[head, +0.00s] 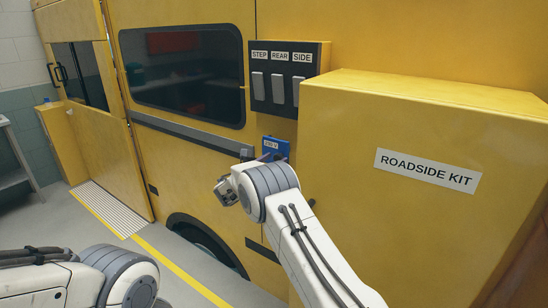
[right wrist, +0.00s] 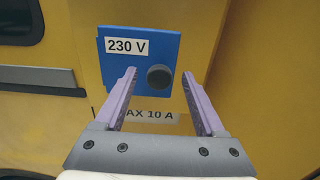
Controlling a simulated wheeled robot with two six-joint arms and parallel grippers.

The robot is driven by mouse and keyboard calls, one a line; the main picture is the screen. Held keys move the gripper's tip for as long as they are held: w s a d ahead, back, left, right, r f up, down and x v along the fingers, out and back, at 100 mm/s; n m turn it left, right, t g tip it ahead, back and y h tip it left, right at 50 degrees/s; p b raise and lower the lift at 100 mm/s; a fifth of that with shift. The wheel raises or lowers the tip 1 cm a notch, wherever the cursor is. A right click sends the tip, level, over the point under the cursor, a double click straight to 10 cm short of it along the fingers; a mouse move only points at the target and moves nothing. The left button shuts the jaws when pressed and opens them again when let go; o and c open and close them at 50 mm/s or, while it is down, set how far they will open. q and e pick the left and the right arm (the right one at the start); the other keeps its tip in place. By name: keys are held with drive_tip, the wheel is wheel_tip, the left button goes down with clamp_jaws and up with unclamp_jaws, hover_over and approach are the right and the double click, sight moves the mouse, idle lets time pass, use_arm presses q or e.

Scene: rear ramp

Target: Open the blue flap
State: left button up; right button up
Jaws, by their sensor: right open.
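The blue flap (head: 275,147) is a small square cover with a "230 V" label, low on the yellow vehicle side below the switch box. In the right wrist view the blue flap (right wrist: 140,62) appears shut against the wall, with a round dark knob (right wrist: 159,77) on its right half. My right gripper (right wrist: 159,73) is open, with its two purple fingers on either side of the knob in the picture. I see no contact with the knob. In the head view my right arm hides the lower part of the flap. My left gripper is not in view.
A black box with STEP, REAR and SIDE switches (head: 289,80) is just above the flap. A yellow "ROADSIDE KIT" box (head: 420,190) juts out close on the right. A "MAX 10 A" label (right wrist: 152,116) is below the flap. Open floor (head: 150,260) lies left.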

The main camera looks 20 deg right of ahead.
drive_tip(key=shift+w+d, duration=0.15)
clamp_jaws()
idle(1.4)
